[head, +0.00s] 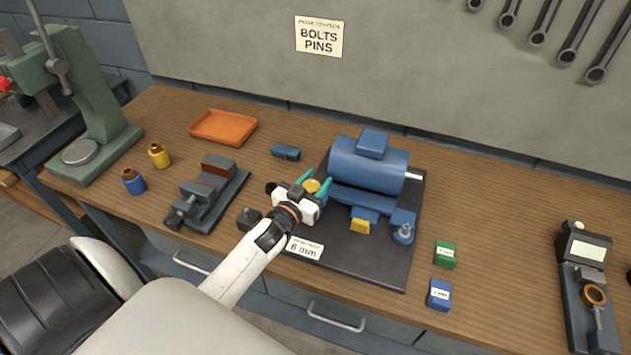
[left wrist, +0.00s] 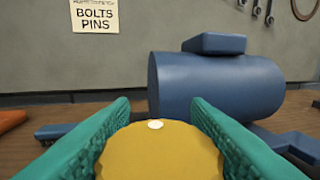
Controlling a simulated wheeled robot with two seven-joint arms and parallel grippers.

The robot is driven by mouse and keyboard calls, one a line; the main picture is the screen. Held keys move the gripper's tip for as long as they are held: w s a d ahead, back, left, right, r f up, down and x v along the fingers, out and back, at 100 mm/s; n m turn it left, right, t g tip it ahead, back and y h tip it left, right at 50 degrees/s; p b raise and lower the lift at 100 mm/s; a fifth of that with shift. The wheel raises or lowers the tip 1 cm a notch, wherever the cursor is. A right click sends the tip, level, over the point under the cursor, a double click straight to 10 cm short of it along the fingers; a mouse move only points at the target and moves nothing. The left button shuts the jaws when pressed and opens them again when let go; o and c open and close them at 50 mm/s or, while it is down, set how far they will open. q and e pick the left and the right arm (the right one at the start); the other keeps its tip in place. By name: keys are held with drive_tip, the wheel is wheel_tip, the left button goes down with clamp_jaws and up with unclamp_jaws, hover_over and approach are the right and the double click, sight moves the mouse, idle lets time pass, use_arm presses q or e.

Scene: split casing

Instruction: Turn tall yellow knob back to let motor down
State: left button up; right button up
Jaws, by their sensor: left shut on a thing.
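The tall yellow knob (head: 312,186) stands at the left end of the blue motor on the dark base plate. My left gripper (head: 316,187) has its green fingers on either side of the knob and is shut on it. In the left wrist view the knob (left wrist: 160,152) fills the space between the two fingers, with a pale dot on its top edge. The blue motor (head: 368,165) lies on its side just behind, with a box on top and a shaft at its right end. It also shows in the left wrist view (left wrist: 215,85). My right gripper is not in view.
The dark base plate (head: 375,262) carries a yellow block (head: 360,226) in front of the motor. Green (head: 445,254) and blue (head: 439,295) boxes stand right of it. A vise (head: 208,193) and orange tray (head: 223,127) lie left. The bench between plate and gauge (head: 585,275) is mostly clear.

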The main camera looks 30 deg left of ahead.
use_arm(q)
drive_tip(key=o, duration=1)
drive_tip(key=shift+s, duration=0.3)
drive_tip(key=s+b, duration=0.2)
drive_tip(key=s, duration=0.9)
drive_tip(key=shift+s+d+r, duration=0.15)
drive_tip(key=shift+s+d, duration=0.05)
